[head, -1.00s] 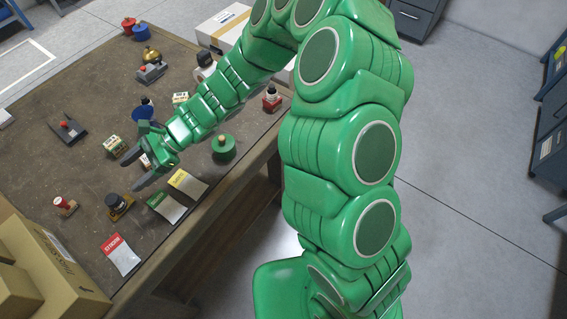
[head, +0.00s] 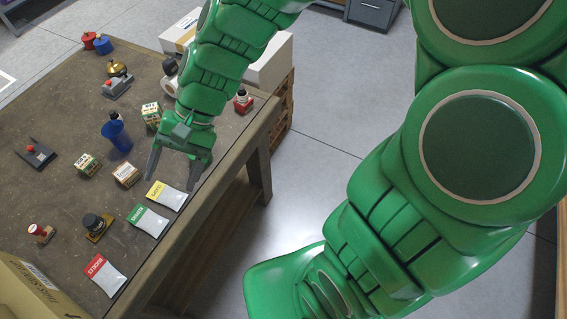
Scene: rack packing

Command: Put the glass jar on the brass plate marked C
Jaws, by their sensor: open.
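I cannot make out a glass jar or a brass plate marked C in the head view. My gripper (head: 174,166) is open with its two dark fingers apart. It hangs over the right part of the brown workbench (head: 60,120), just beyond the yellow-topped packet (head: 166,195). I see nothing held between the fingers. My forearm and the gripper hide part of the bench behind them.
A green-topped packet (head: 148,220) and a red-topped packet (head: 105,274) lie along the near edge. A dark-knobbed stamp (head: 96,226), small boxes (head: 126,173) and a blue object (head: 117,135) stand nearby. A cardboard box (head: 35,290) fills the lower left corner.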

